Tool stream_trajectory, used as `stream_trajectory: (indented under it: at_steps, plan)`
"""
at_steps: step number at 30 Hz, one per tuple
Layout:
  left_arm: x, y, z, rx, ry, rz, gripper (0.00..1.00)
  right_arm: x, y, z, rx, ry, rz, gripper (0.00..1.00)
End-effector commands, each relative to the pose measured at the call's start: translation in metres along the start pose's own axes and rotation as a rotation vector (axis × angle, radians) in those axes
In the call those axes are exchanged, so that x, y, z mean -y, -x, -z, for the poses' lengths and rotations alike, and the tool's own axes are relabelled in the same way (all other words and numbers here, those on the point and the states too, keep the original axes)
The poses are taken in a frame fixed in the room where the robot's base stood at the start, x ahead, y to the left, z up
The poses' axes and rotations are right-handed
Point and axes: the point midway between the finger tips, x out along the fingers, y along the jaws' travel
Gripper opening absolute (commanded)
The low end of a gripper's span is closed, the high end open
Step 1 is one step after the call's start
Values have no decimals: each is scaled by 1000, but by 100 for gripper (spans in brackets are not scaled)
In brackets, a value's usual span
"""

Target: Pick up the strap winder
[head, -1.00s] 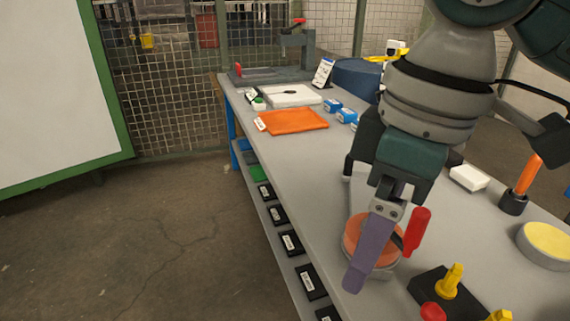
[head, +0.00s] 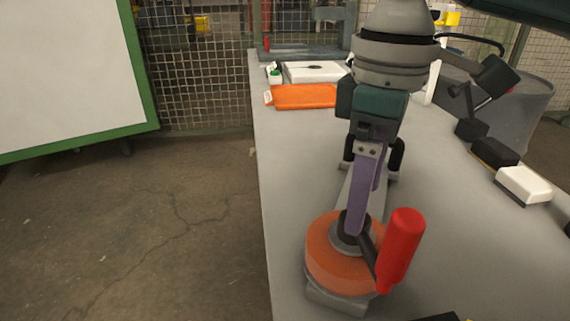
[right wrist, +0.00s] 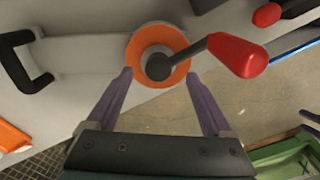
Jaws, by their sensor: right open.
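The strap winder lies on the grey workbench (head: 285,200), with an orange drum (head: 330,262), a grey frame, a dark hub and crank, and a red handle grip (head: 401,245). In the right wrist view its orange drum (right wrist: 143,44) and red grip (right wrist: 238,55) show ahead of the fingers. My right gripper (head: 362,205) is open and empty above the drum. In the right wrist view, the fingertips (right wrist: 158,77) stand apart at the drum's near edge. Contact cannot be told. A black handle (right wrist: 32,62) shows at the frame's other end.
A black and white block (head: 524,184) sits at the right. The bench's left edge is close to the winder, with open floor beyond.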

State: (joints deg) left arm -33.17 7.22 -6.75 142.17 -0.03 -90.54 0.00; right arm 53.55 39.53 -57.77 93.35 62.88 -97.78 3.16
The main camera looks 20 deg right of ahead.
Motion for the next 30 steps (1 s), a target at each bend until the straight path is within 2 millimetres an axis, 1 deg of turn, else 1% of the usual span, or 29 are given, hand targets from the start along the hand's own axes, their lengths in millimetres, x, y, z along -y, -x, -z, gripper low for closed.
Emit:
stream_trajectory:
  at_steps: [1, 3, 7, 10, 16, 17, 30]
  plan:
    - [0, -3, -1, 0, -1, 0, 64, 1, -10, 0, 3, 1, 2, 85]
    - [0, -6, -2, 1, -1, 0, 64, 1, -22, 2, 3, 0, 3, 85]
    - [-1, -9, -3, 1, -1, -1, 64, 0, -40, 2, 2, 1, 1, 85]
    - [-1, -9, -3, 1, -1, -1, 64, 0, -45, 2, 1, 1, 0, 85]
    - [-2, -9, -3, 1, 1, -4, 64, 0, -44, 2, 0, 2, 0, 85]
    - [-2, -9, -3, 1, 2, -5, 64, 0, -44, 2, 0, 2, 0, 83]
    - [-4, -9, -3, 1, 8, -11, 64, 0, -44, 2, 1, 1, -2, 34]
